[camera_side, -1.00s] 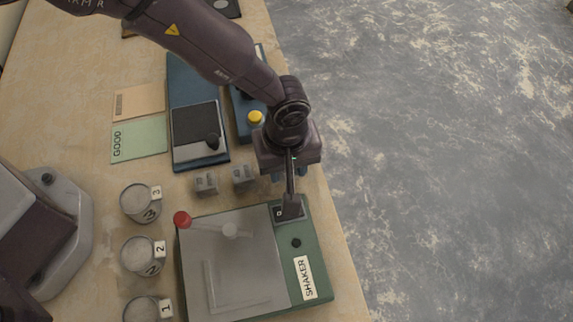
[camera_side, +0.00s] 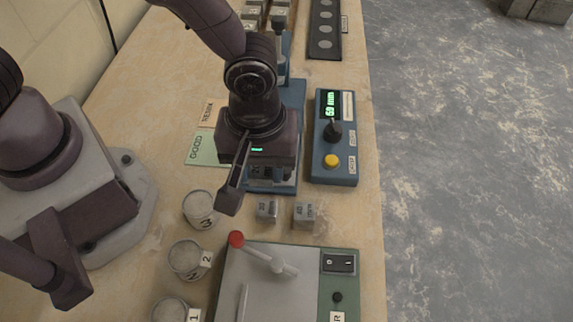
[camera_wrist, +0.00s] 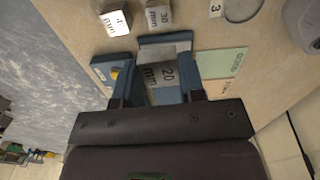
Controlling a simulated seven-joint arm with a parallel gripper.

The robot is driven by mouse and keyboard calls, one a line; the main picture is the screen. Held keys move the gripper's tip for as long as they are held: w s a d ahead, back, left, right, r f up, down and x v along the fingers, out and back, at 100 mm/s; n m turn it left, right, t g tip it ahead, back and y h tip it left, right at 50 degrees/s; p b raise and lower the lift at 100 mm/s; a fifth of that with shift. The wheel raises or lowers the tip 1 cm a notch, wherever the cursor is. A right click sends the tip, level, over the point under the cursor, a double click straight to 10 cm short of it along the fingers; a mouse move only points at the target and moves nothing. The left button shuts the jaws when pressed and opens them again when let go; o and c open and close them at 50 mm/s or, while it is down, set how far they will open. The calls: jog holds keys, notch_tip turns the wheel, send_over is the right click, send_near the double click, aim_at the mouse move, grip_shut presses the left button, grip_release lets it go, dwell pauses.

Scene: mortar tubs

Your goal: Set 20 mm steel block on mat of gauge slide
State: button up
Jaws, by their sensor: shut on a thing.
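My gripper (camera_side: 262,178) is low over the gauge slide (camera_side: 292,94), pointing down. In the wrist view its two blue fingers (camera_wrist: 160,72) are shut on the 20 mm steel block (camera_wrist: 164,80), a grey block with its number on the visible face. The block sits between the fingertips, over the slide, whose blue end and grey plate (camera_wrist: 165,49) show beyond it. The slide's mat is hidden behind my gripper and the block. I cannot tell whether the block touches the mat or hangs just above it.
The 30 mm block (camera_side: 267,209) and another steel block (camera_side: 305,215) stand before the slide. A blue readout box (camera_side: 334,170) with lit digits and a yellow button is close on the right. The shaker (camera_side: 338,285) and numbered tubs (camera_side: 200,208) are nearer. A green GOOD card (camera_side: 205,149) lies left.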

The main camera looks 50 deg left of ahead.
jog(key=w+a+f, duration=0.2)
jog(key=w+a, duration=0.7)
jog(key=a, duration=0.1)
jog(key=shift+m, duration=0.3)
jog(key=shift+d+f, duration=0.15)
jog(key=shift+f, duration=1.95)
jog(key=shift+d+f, duration=0.1)
jog(key=shift+f, duration=1.95)
jog(key=shift+f, duration=0.1)
jog(key=o, duration=1)
